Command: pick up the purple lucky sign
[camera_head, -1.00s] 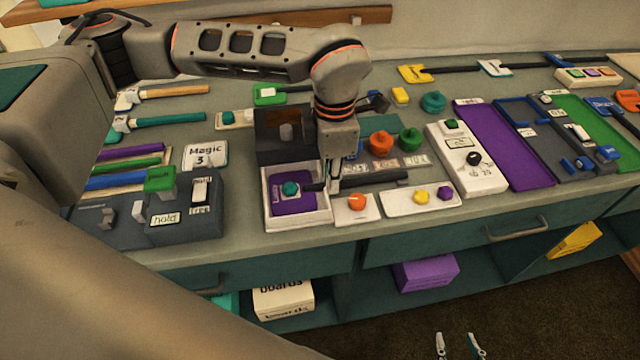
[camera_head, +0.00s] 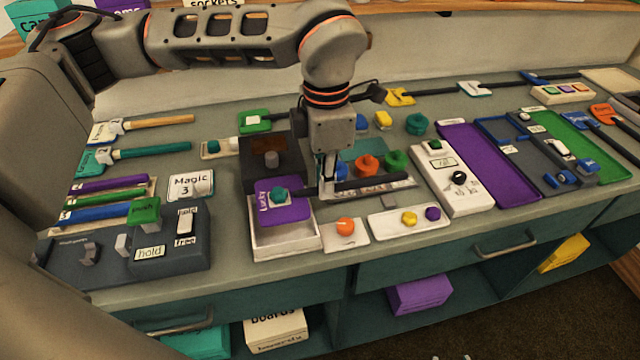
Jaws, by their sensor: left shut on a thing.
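The purple lucky sign (camera_head: 292,211) is a purple plate with "Lucky" lettering, a teal knob and a dark handle (camera_head: 368,186) reaching right. My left gripper (camera_head: 328,188) is shut on the handle from above. The sign is tilted and raised above the white open box (camera_head: 285,248), whose front inside shows bare. Its far edge is close to the dark block behind; I cannot tell whether they touch. Only the fingertips of my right gripper (camera_head: 451,357) show at the bottom edge, apart and empty, far from the sign.
A white panel with an orange knob (camera_head: 345,228) and one with yellow and purple knobs (camera_head: 410,219) lie close right of the box.

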